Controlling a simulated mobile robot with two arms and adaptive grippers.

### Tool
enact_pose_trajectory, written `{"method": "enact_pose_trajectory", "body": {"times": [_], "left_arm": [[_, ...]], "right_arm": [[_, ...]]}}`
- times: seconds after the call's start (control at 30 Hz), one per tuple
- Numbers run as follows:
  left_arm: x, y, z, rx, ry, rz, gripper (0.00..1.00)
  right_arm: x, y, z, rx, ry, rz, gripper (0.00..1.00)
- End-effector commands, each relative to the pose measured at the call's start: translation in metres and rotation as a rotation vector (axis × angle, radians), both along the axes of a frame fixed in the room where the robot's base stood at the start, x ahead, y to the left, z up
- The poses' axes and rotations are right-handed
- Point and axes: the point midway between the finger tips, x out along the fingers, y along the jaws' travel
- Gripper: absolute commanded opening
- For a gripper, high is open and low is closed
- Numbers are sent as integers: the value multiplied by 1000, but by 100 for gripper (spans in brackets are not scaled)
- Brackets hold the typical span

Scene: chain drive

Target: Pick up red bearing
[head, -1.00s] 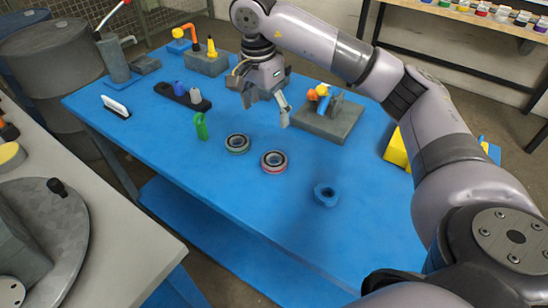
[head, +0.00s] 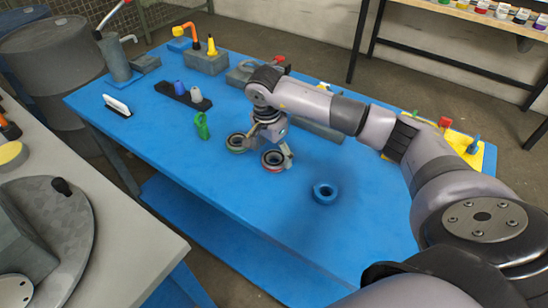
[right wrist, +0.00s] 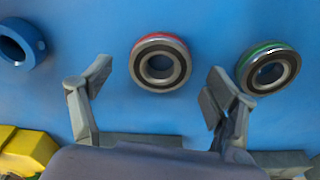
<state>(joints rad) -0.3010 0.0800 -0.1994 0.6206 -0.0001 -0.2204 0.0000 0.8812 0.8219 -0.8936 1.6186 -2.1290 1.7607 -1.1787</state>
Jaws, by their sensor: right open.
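The red bearing (head: 265,160), a dark ring with a red rim, lies flat on the blue table. In the right wrist view the red bearing (right wrist: 144,70) shows whole, ahead of and between my fingers. My right gripper (head: 265,149) is open and empty, close over the bearing; it also shows in the right wrist view (right wrist: 156,88). One finger partly covers the near edge of the green bearing (right wrist: 250,78), which lies beside the red one and also shows in the head view (head: 232,146). My left gripper is not in view.
A blue ring (head: 325,201) lies to the right on the table (head: 250,205). A green part (head: 202,126) stands left of the bearings. A dark holder (head: 172,91) with blue and grey pieces is farther back. The table's front is clear.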

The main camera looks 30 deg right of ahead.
Motion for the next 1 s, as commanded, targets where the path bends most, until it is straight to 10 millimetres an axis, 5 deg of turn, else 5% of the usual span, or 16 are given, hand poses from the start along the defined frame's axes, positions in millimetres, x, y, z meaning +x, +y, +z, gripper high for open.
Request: {"method": "enact_pose_trajectory", "body": {"times": [0.2, 0.43, 1.0], "left_arm": [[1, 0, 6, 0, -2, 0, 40], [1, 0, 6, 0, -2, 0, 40], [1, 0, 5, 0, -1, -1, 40]], "right_arm": [[1, -2, -21, 0, 0, -1, 81], [1, -3, -22, 0, -2, 0, 80], [1, -3, -21, 0, -2, -1, 42]]}}
